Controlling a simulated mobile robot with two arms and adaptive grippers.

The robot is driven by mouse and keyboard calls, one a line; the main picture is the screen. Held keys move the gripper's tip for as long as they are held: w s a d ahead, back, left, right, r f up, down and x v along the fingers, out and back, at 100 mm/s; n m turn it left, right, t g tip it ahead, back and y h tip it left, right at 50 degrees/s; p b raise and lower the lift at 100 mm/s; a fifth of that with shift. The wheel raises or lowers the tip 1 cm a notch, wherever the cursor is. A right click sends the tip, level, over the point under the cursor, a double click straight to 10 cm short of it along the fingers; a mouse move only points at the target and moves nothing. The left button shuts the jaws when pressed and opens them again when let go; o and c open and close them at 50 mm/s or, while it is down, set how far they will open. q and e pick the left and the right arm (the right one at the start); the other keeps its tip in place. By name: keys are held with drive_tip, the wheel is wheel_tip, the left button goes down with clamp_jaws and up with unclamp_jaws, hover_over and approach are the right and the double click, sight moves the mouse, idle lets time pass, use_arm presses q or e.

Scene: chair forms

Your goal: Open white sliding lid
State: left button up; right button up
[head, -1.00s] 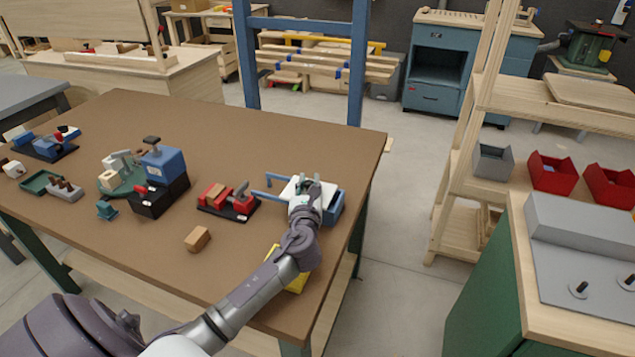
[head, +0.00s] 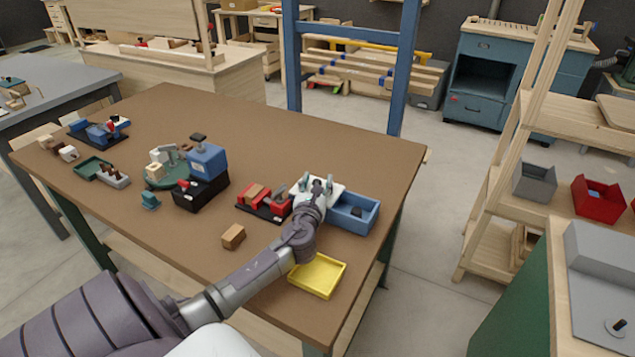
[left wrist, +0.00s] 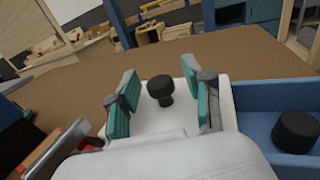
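The white lid (head: 337,194) lies to the left on the blue box (head: 367,224) at the table's right side. The box's right part is uncovered, and a dark round piece (head: 357,212) sits inside it. My left gripper (head: 317,185) is over the lid. In the left wrist view, the gripper (left wrist: 160,98) has its teal-padded fingers apart on either side of the lid's black knob (left wrist: 160,88), with gaps on both sides. The lid (left wrist: 150,119) and the open blue compartment (left wrist: 255,105) with the black piece (left wrist: 297,131) also show there. My right gripper is not in view.
A red vise-like fixture (head: 266,200) stands close left of the lid. A yellow tray (head: 318,276) lies in front of the box, and a wooden block (head: 233,237) lies to the left. The brown table (head: 290,140) is clear behind the box.

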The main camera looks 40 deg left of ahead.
use_arm(q)
drive_tip(key=shift+s+d, duration=0.2)
drive_tip(key=shift+s, duration=0.1)
drive_tip(key=v, duration=1.1)
drive_tip(key=shift+s, duration=0.2)
drive_tip(key=shift+r, duration=0.1)
